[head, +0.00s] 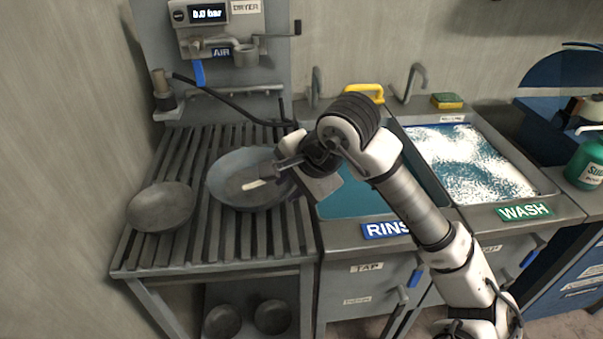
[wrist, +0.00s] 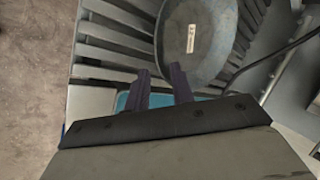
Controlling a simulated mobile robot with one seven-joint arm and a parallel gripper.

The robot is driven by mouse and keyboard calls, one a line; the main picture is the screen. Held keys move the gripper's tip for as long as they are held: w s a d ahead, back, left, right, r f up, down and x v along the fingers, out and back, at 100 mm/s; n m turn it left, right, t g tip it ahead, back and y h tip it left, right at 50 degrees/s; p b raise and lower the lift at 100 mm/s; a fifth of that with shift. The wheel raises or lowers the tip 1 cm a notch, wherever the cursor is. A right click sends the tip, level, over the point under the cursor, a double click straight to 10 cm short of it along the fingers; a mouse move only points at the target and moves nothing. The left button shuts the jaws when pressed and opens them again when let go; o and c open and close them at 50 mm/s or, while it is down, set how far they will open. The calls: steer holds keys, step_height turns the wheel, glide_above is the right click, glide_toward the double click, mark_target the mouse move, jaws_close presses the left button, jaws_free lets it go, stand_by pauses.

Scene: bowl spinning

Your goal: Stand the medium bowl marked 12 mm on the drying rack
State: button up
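A blue-grey bowl (head: 228,166) with a pale label lies on the slatted drying rack (head: 150,262), its open side up. It also shows in the wrist view (wrist: 205,58); the label's print is too small to read. A smaller grey bowl (head: 160,206) sits on the rack to its left. I cannot tell which bowl is marked 12 mm. My gripper (head: 285,164) is at the right side of the labelled bowl. In the wrist view its two dark fingers (wrist: 159,82) are apart, near the bowl's rim. I cannot tell whether the rim is between them.
The rinse basin (head: 345,199) lies right of the rack, and the foamy wash basin (head: 470,155) beyond it. Two bowls (head: 222,321) (head: 272,317) rest on the shelf below. A dryer panel (head: 208,15) with an air hose (head: 232,108) stands behind the rack. A wall borders the left.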

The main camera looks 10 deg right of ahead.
steer(key=v, duration=0.6)
steer(key=shift+r, duration=0.2)
steer(key=shift+s+d+f, duration=0.1)
steer(key=shift+s, duration=0.05)
